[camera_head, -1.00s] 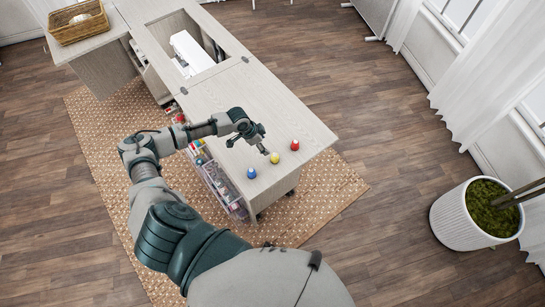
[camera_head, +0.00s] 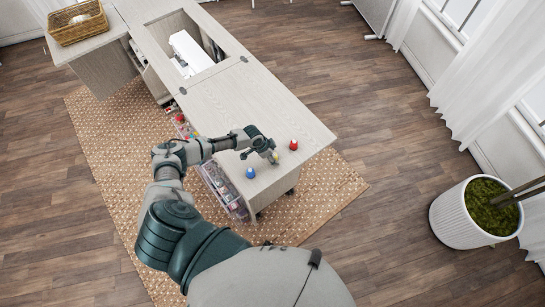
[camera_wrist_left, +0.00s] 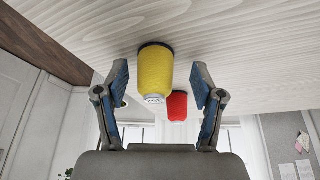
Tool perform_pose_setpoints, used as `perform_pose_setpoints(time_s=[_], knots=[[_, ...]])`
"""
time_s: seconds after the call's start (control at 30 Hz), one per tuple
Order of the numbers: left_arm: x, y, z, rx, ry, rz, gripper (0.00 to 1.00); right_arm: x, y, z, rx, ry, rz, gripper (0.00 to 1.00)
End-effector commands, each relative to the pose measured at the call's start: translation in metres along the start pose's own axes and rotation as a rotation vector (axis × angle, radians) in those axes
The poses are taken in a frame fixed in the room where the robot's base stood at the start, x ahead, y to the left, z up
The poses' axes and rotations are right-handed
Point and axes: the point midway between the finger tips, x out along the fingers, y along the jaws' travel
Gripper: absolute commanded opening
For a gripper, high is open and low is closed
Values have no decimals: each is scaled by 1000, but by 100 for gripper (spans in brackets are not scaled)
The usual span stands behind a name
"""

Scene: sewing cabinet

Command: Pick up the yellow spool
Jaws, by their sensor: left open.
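The yellow spool (camera_wrist_left: 156,72) stands on the pale wooden tabletop between the two open fingers of my left gripper (camera_wrist_left: 162,88) in the left wrist view. A gap shows on both sides of it, so the fingers appear apart from it. In the head view my left gripper (camera_head: 272,156) is over the table near its front end, and the yellow spool is mostly hidden by it. The red spool (camera_head: 293,145) stands just to the right of the gripper and also shows behind the yellow one in the left wrist view (camera_wrist_left: 177,105). My right gripper is not in view.
The blue spool (camera_head: 251,173) stands to the left of the gripper near the table edge. The tabletop (camera_head: 240,100) behind is clear up to the opening with a white sewing machine (camera_head: 190,50). Clear drawers (camera_head: 222,190) stand under the left edge.

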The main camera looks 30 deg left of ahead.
Motion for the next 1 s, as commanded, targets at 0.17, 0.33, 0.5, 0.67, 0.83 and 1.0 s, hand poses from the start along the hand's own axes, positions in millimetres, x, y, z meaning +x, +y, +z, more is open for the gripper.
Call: perform_pose_setpoints(time_s=[0.17, 0.33, 0.5, 0.67, 0.83, 1.0], knots=[[0, 1, -1, 1, 0, 0, 35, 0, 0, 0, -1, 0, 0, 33], [0, -1, 1, -1, 1, 1, 18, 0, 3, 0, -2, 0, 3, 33], [0, -2, 1, -1, 2, 1, 18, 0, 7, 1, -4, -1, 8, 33], [-3, -2, 0, 0, 2, 2, 18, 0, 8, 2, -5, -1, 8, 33], [-16, -1, -6, 0, 3, 1, 18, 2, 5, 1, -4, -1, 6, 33], [-36, -5, -6, -1, -2, -2, 18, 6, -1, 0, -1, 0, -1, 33]])
